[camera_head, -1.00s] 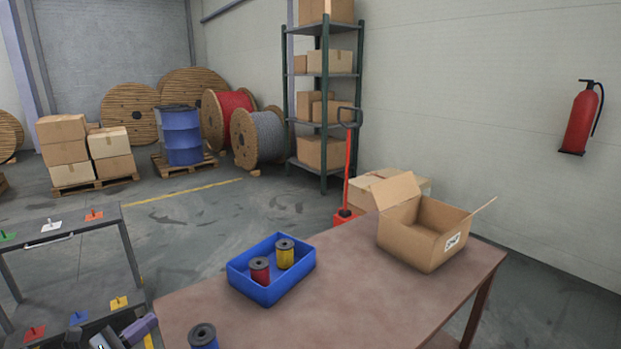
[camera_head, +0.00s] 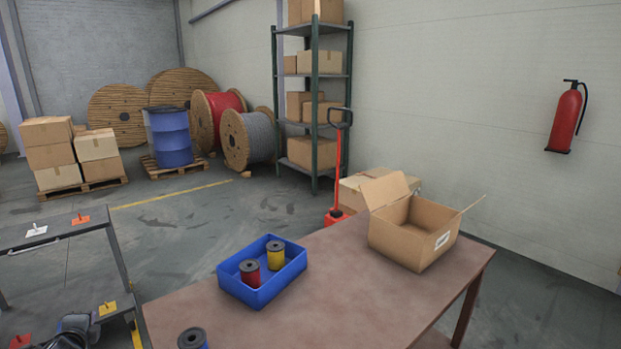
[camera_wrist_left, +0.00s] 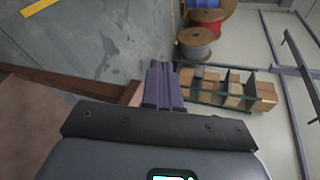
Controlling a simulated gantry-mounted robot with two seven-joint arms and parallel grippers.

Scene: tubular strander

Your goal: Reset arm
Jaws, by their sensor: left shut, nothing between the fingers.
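My left gripper (camera_wrist_left: 162,85) shows in the left wrist view with its two purple fingers together and nothing between them. Behind it in that view are the floor, the table edge and the shelf. In the head view a dark part of my left arm shows at the bottom left, beside the rack with coloured plates; the fingers are not visible there. My right gripper is in neither view. A blue tray (camera_head: 228,287) on the brown table (camera_head: 330,310) holds a red spool (camera_head: 250,273) and a yellow spool (camera_head: 275,255). A blue spool (camera_head: 192,339) stands at the table's front edge, partly cut off.
An open cardboard box (camera_head: 405,240) stands at the table's right end. A grey rack (camera_head: 60,232) with coloured plates stands at left. A red pallet jack (camera_head: 338,180), shelf (camera_head: 313,100) and cable drums (camera_head: 248,140) are behind. The table's front middle is clear.

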